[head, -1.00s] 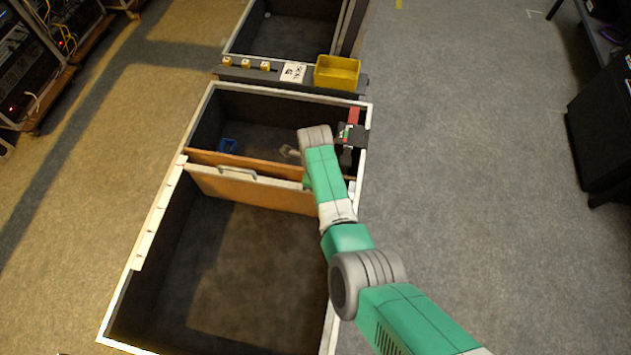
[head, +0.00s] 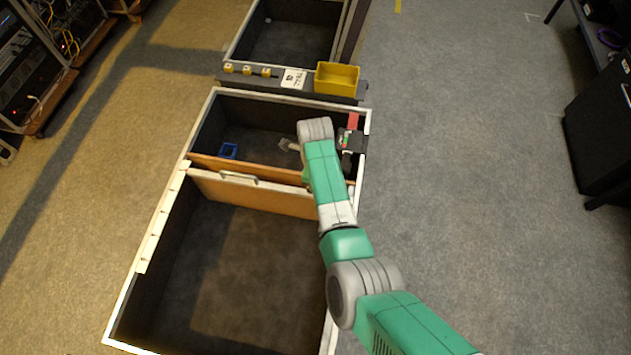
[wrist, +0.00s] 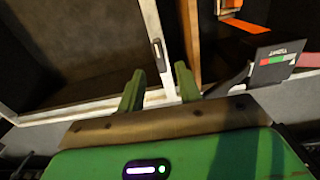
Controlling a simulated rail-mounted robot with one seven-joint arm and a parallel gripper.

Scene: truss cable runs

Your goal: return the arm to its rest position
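My arm reaches over the right rim of a white-edged, dark-lined truss box (head: 150,235).
A wooden divider (head: 255,196) with a handle crosses the box. A black fixture with a green-red label (head: 349,140) sits at the right rim, beside my wrist. A yellow bin (head: 337,78) stands behind.

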